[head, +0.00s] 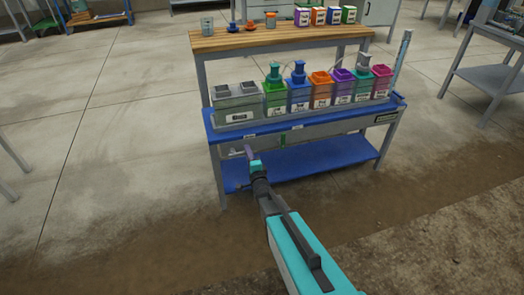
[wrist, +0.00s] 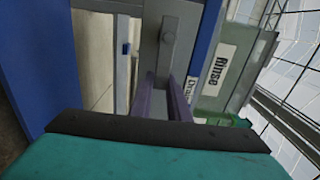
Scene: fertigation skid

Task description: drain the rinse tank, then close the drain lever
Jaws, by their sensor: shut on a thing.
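The rinse tank (head: 237,103) is a clear box with a grey lid and a "Rinse" label, at the left end of the blue bench. Its side and label also show in the wrist view (wrist: 229,85). I cannot tell its liquid level. The drain lever (wrist: 168,40) is a grey bar with a bolt head, beside a partly hidden "Drain" label (wrist: 188,88). It looks roughly in line with the bench edge. My gripper (head: 248,152) has purple fingers, which also show in the wrist view (wrist: 165,100). They are shut on the lever's end, which they partly hide.
Several tanks with coloured lids, such as the green one (head: 275,94), stand right of the rinse tank on the blue bench (head: 305,127). A blue lower shelf (head: 320,157) lies beneath. A wooden shelf (head: 235,40) holds cups and small boxes. Floor left of the bench is clear.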

